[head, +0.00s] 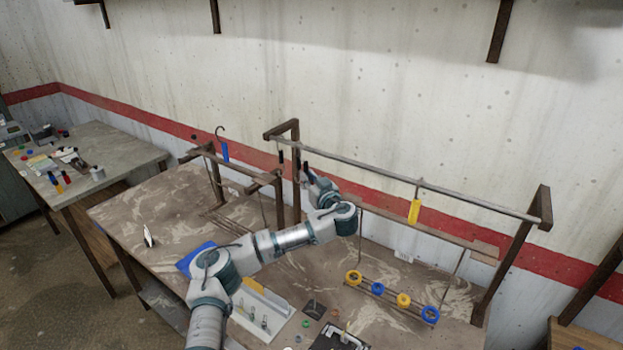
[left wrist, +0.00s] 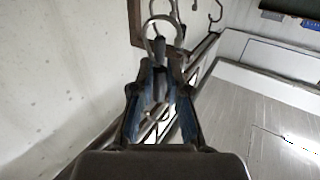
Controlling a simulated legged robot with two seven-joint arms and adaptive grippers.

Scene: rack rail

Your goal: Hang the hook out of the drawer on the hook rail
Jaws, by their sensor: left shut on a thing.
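The hook rail (head: 350,166) is a long grey bar on a dark frame at the back of the workbench. My left gripper (head: 309,176) is just in front of and below its left part. In the left wrist view the left gripper (left wrist: 158,100) is shut on a dark hook (left wrist: 160,72), its curved metal top pointing up near the rail (left wrist: 205,45). I cannot tell whether the curve is over the bar. A yellow hook (head: 414,211) hangs farther right on the rail. I cannot make out the drawer. My right gripper is not in view.
A blue hook (head: 225,152) stands at a lower frame to the left. A lower rack (head: 392,300) with blue and yellow rings is on the bench at right. A white tray (head: 262,303) is at the front. The rail between my gripper and the yellow hook looks free.

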